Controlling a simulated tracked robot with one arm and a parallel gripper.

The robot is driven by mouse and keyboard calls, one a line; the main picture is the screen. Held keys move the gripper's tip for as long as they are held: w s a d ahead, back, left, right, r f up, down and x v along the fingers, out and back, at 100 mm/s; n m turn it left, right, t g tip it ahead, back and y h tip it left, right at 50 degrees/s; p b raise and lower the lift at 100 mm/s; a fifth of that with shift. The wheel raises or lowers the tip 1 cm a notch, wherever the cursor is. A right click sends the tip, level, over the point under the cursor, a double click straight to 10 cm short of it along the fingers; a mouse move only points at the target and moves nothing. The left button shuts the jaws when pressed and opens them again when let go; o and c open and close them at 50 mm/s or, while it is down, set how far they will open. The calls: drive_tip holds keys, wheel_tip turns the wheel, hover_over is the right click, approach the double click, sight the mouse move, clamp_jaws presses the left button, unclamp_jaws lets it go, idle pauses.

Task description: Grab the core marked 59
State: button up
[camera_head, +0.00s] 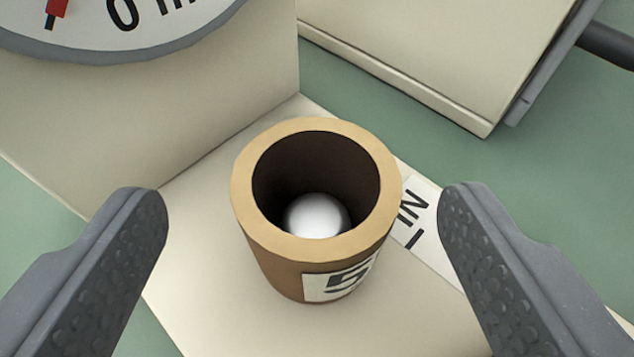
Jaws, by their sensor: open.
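A brown cardboard core (278,272) stands upright on a cream platform, seen from above at an angle. Its tan rim faces me and a shiny white rounded end shows inside the hollow. A white label (341,283) on its near side shows a dark 5; the rest of the marking curves out of sight. My gripper (302,215) is open, with one grey finger on each side of the core. Visible gaps separate both fingers from it, and nothing is held.
The cream platform (208,255) has an upright cream panel behind it, with a round dial (100,30) at top left. A white "IN" label (418,225) lies right of the core. A cream box (430,50) stands at the upper right. Green floor (560,150) shows on the right.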

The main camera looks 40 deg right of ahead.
sight(314, 155)
drive_tip(key=x, duration=0.3)
drive_tip(key=shift+d+f+b, duration=0.3)
drive_tip(key=shift+f+b, duration=0.05)
drive_tip(key=shift+f, duration=0.15)
drive_tip(key=shift+w+d+f, duration=0.1)
drive_tip(key=shift+w+d, duration=0.15)
drive_tip(key=shift+w, duration=0.05)
drive_tip(key=c, duration=1.1)
drive_tip(key=shift+o, duration=0.2)
